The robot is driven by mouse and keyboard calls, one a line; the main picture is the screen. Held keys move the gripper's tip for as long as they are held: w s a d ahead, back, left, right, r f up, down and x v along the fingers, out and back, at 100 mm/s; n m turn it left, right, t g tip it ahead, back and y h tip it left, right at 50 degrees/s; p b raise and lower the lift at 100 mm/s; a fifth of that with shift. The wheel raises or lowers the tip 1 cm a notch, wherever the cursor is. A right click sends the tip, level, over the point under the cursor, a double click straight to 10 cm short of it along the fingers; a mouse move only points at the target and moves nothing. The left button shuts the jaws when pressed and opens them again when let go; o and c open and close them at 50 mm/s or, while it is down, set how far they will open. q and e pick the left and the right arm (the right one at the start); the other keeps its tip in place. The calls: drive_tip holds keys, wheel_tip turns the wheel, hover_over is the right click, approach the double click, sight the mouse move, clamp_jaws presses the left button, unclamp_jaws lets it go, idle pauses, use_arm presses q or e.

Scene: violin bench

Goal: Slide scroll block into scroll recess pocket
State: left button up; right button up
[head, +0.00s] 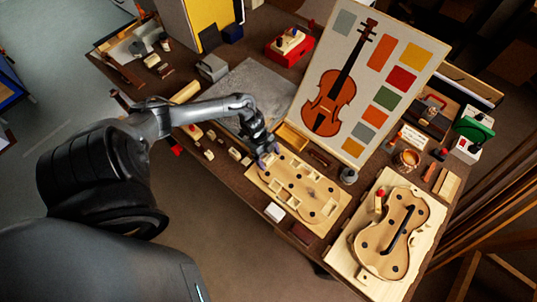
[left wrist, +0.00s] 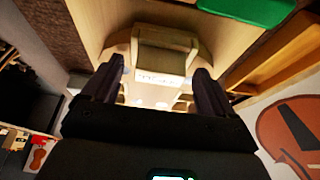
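The violin-body board (head: 318,207), pale wood with dark holes and cut-out pockets, lies near the front edge of the bench. My left gripper (head: 267,156) is low over its upper-left end. In the left wrist view, a small pale wood block (left wrist: 165,55), seemingly the scroll block, sits between the tips of my left gripper (left wrist: 160,68). Whether the block is in a pocket or above the board cannot be told. The scroll recess pocket is not clearly visible. My right gripper is out of view.
A panel with a violin picture (head: 335,95) stands behind the board. A second violin-shaped mould (head: 395,240) lies at right. A white block (head: 274,212) is at the front edge. Small loose blocks (head: 209,154) lie left of the board. A wooden tray (head: 291,137) is behind the gripper.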

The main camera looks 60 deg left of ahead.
use_arm(q)
drive_tip(key=shift+r, duration=0.1)
drive_tip(key=p+v, duration=0.1)
drive_tip(key=v, duration=0.9)
drive_tip(key=shift+a+r, duration=0.2)
drive_tip(key=shift+r, duration=0.05)
drive_tip(key=shift+s, duration=0.15)
idle(0.3)
